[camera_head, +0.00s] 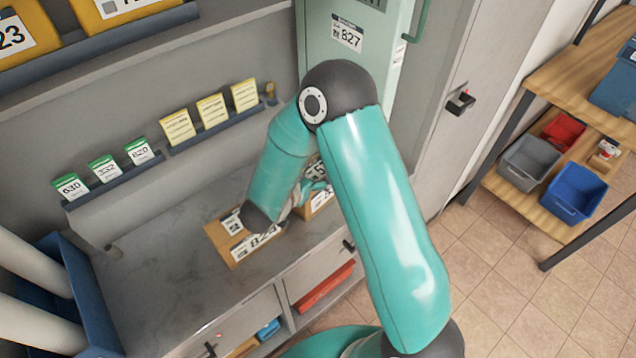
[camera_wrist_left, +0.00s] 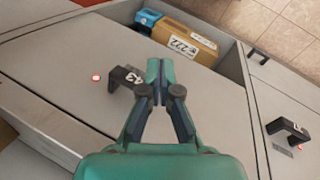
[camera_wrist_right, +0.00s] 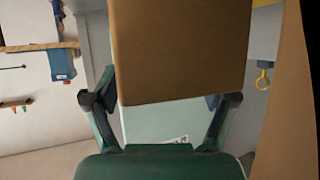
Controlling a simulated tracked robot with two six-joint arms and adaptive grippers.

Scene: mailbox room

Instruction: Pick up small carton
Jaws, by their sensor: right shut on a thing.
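My right gripper (camera_wrist_right: 160,100) is shut on a plain brown small carton (camera_wrist_right: 180,50), which fills the upper middle of the right wrist view between the fingers. In the head view my teal right arm hides most of that gripper. Part of a brown labelled carton (camera_head: 320,204) shows beside the wrist there; I cannot tell whether it is the held one. Another brown carton (camera_head: 236,255) with printed labels sits on the grey counter, partly behind my wrist. My left gripper (camera_wrist_left: 160,72) is shut and empty above the drawer fronts in the left wrist view.
The counter (camera_head: 160,280) has free room left of the cartons. Card racks (camera_head: 215,128) line the wall, and a teal 827 locker (camera_head: 350,60) stands behind. A blue bin (camera_head: 85,300) is at left. An open drawer holds a 222 carton (camera_wrist_left: 185,40). Shelving (camera_head: 560,85) stands right.

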